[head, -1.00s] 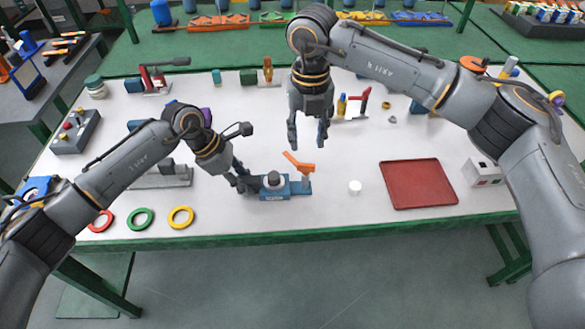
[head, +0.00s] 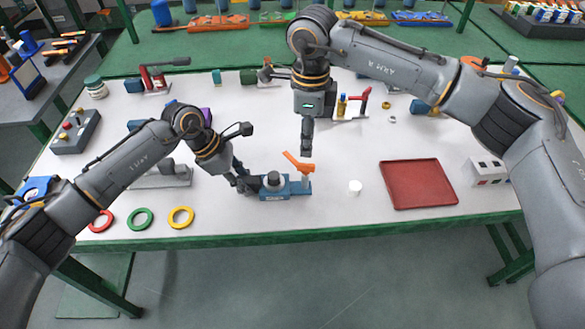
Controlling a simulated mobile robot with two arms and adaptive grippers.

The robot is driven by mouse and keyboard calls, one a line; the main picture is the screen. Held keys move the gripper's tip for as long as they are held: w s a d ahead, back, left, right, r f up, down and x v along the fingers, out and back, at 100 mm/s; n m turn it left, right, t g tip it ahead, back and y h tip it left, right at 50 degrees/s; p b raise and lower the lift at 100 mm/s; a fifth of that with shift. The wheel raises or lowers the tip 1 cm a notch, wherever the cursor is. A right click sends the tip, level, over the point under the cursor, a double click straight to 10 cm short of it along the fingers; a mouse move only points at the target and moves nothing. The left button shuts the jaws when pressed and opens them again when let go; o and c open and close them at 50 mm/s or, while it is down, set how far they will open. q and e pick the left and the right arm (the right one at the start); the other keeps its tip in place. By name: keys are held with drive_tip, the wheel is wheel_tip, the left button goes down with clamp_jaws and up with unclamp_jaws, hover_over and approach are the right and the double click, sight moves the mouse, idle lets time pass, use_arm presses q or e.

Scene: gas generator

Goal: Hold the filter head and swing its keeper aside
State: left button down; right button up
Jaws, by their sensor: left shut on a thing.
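The filter head (head: 286,192) is a small blue block with a dark, light-topped round cap, standing near the front middle of the white table. Its orange keeper (head: 298,164) sits on a post at the block's right end and slants up to the left. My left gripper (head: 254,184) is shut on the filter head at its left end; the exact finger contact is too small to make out. My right gripper (head: 306,148) hangs pointing down just above and behind the keeper, apparently apart from it. Its fingers are seen edge-on, one hiding the other.
Red, green and yellow rings (head: 180,217) lie at the front left. A grey fixture (head: 160,177) stands behind my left forearm. Bare table lies between the filter head and tray.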

sight(306, 164)
drive_tip(key=shift+f, duration=4)
clamp_jaws()
drive_tip(key=m, duration=0.6)
drive_tip(key=shift+m, duration=0.4)
drive_tip(key=shift+o, duration=1.8)
unclamp_jaws()
drive_tip(key=shift+r, duration=0.1)
